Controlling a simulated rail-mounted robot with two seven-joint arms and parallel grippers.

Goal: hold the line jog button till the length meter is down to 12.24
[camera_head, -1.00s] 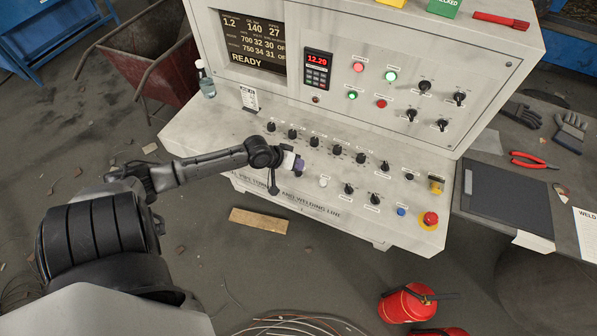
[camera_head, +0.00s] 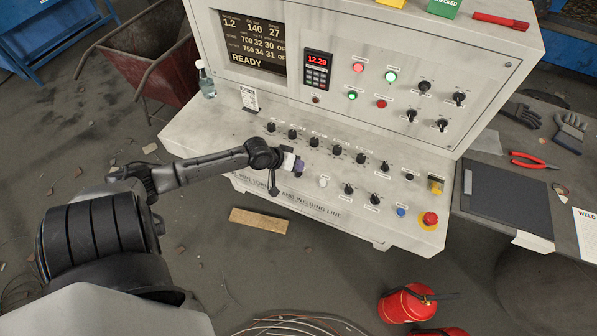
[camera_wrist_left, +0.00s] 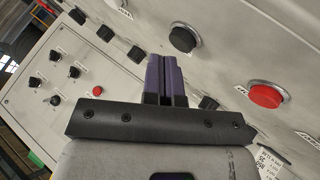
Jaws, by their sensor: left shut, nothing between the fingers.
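The length meter (camera_head: 317,60) is a small black unit on the console's upright panel, with red digits that read 12.29. My left gripper (camera_head: 299,165) is over the left part of the sloping control desk (camera_head: 225,130). Its purple fingers (camera_wrist_left: 164,78) are shut together and empty. In the left wrist view, a black button (camera_wrist_left: 183,39) and a red button (camera_wrist_left: 266,96) lie beyond and to the right of the fingers. The small labels are too blurred to read, so I cannot tell which control is the line jog button or whether the fingertips touch one. My right gripper is out of view.
Several black knobs (camera_head: 337,150) line the desk. A white button (camera_head: 323,182), a blue button (camera_head: 401,211) and a red emergency stop (camera_head: 429,219) sit along its front. A spray bottle (camera_head: 207,84) stands at the left. A dark display (camera_head: 252,40) reads READY.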

